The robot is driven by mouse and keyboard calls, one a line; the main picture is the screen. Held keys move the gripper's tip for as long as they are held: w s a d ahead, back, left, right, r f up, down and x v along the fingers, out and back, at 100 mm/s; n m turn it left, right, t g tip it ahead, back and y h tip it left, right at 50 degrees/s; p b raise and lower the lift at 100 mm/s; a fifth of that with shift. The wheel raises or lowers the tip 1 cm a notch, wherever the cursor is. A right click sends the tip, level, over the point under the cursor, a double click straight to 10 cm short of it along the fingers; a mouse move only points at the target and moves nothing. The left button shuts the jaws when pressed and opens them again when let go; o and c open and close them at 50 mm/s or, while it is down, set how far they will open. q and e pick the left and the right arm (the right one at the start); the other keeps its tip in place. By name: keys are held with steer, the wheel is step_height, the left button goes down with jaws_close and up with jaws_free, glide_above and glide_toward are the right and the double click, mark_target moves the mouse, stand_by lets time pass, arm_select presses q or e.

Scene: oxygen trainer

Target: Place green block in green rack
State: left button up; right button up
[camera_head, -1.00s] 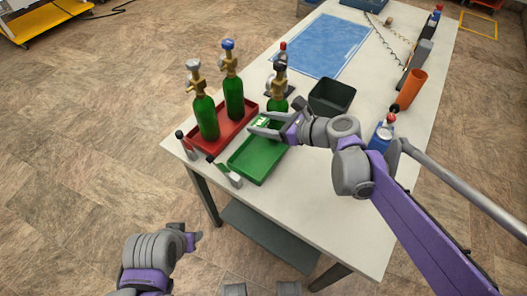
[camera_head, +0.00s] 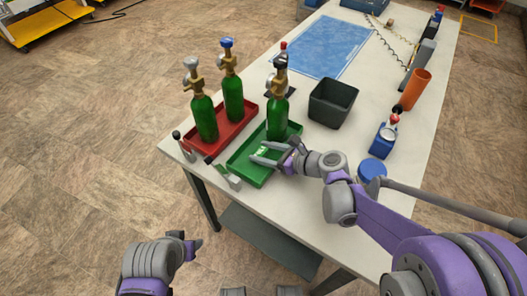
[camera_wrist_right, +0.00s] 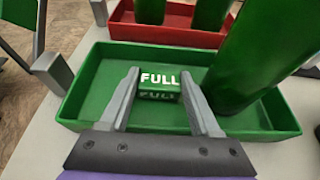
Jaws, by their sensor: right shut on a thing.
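The green block (camera_wrist_right: 160,80), marked FULL in white, is between the two fingers of my right gripper (camera_wrist_right: 160,86) in the right wrist view. My right gripper (camera_head: 262,153) is shut on it, over the inside of the green rack (camera_head: 250,175), a shallow tray at the table's near end. The block sits low within the rack's walls; I cannot tell whether it touches the floor. A green cylinder (camera_head: 278,118) stands upright in the rack, beside the block. My left gripper (camera_head: 190,244) is low at the left, off the table; its jaws are unclear.
A red rack (camera_head: 227,133) with two green cylinders stands to the left of the green rack. A dark bin (camera_head: 332,103), a blue device (camera_head: 383,142) and an orange cup (camera_head: 414,90) are to the right. A small grey stand (camera_head: 229,182) is by the green rack's near-left corner.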

steer(key=o, duration=0.9)
steer(key=shift+f, duration=0.15)
steer(key=shift+c, duration=0.2)
steer(key=o, duration=0.5)
steer(key=shift+c, duration=0.2)
steer(key=shift+r, duration=0.2)
steer(key=shift+s+d+r, duration=0.15)
steer(key=shift+d, duration=0.1)
steer(key=p+v, duration=0.1)
steer(key=v, duration=1)
steer(key=shift+s+d+r, duration=0.1)
steer(key=shift+s+d, duration=0.05)
